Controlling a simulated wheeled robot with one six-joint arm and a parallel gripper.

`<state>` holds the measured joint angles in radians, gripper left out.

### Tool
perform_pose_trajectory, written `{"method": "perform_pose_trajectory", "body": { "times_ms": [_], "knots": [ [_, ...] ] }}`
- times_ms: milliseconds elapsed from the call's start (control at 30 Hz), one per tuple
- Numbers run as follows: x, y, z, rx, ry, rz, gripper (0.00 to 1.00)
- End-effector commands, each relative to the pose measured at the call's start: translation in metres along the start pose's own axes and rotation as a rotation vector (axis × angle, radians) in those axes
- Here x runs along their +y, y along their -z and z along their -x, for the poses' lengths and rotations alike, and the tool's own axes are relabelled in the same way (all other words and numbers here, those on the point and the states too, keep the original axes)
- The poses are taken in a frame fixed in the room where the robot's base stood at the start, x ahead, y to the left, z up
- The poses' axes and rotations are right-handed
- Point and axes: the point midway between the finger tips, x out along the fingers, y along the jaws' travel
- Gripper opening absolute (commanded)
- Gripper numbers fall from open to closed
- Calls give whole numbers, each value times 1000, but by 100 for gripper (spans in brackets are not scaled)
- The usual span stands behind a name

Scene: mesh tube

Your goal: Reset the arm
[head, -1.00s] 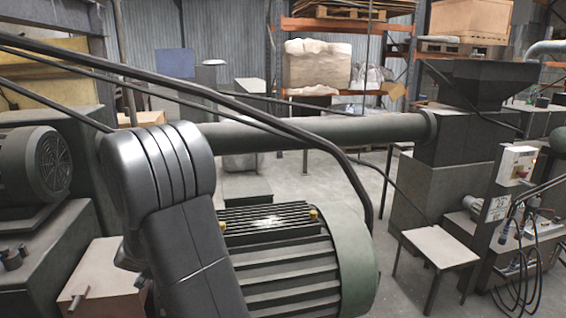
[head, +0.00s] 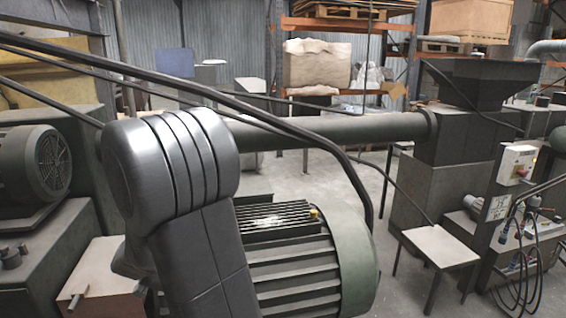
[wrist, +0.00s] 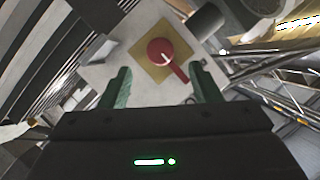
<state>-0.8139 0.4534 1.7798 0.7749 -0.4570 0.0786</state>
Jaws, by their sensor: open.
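My gripper (wrist: 163,88) shows in the wrist view, with its two green fingers apart and nothing between them. Beyond the fingertips is a red rotary handle (wrist: 161,52) on a yellow square plate (wrist: 146,63), fixed to a pale box (wrist: 112,70). The handle's lever points down and to the right, towards the right finger, and a gap to the gripper appears to remain. In the head view a dark grey link of my arm fills the lower left middle. My gripper is not visible in the head view.
A large ribbed motor (head: 350,265) stands just behind my arm, and another motor (head: 40,165) is at the left. A long pipe (head: 330,130) and black cables (head: 290,128) cross the view. A small table (head: 440,245) stands at the right, with open floor (head: 315,185) behind.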

Motion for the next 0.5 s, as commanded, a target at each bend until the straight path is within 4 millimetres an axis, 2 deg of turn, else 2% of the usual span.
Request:
{"method": "perform_pose_trajectory", "body": {
  "times_ms": [500],
  "knots": [
    [-1, 1, -80, 0, -1, -1, 57]
  ]
}}
